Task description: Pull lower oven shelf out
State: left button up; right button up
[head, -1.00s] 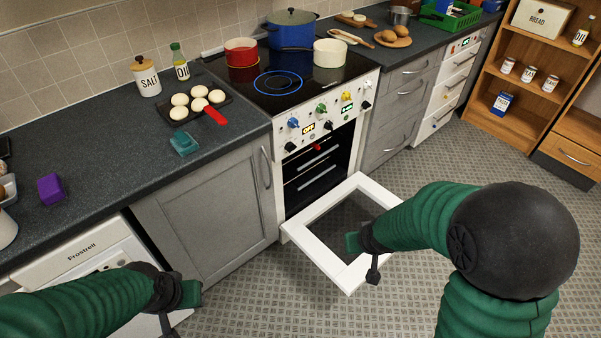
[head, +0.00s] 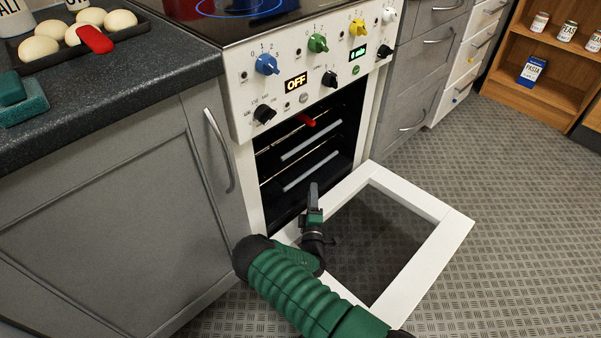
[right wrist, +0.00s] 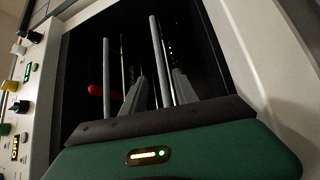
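The oven (head: 262,160) stands open, with its white-framed door (head: 425,255) folded down. Inside are two shelves with grey front bars: the upper shelf (head: 310,141) and the lower oven shelf (head: 310,172), both pushed in. My right gripper (head: 314,190) reaches over the open door, its tips just in front of and below the lower shelf's bar. In the right wrist view, the right gripper (right wrist: 160,92) is open, its fingers apart on either side of the lower shelf bar (right wrist: 157,60); contact cannot be told. My left gripper is out of view.
A red handle (head: 306,119) shows inside the oven above the upper shelf. Knobs (head: 318,43) line the front panel. A grey cupboard (head: 120,220) stands to the left. The patterned floor (head: 500,230) to the right is clear.

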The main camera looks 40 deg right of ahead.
jog(key=b+x, duration=0.2)
jog(key=x, duration=0.1)
jog(key=b+x, duration=0.2)
jog(key=x, duration=0.2)
jog(key=b+x, duration=0.1)
jog(key=x, duration=0.2)
jog(key=shift+d+f+b, duration=0.35)
jog(key=shift+b, duration=0.05)
jog(key=shift+w+a+r, duration=0.1)
jog(key=shift+w+r, duration=0.05)
jog(key=shift+r, duration=0.2)
grip_shut()
jog(key=shift+f, duration=0.1)
jog(key=shift+f, duration=0.15)
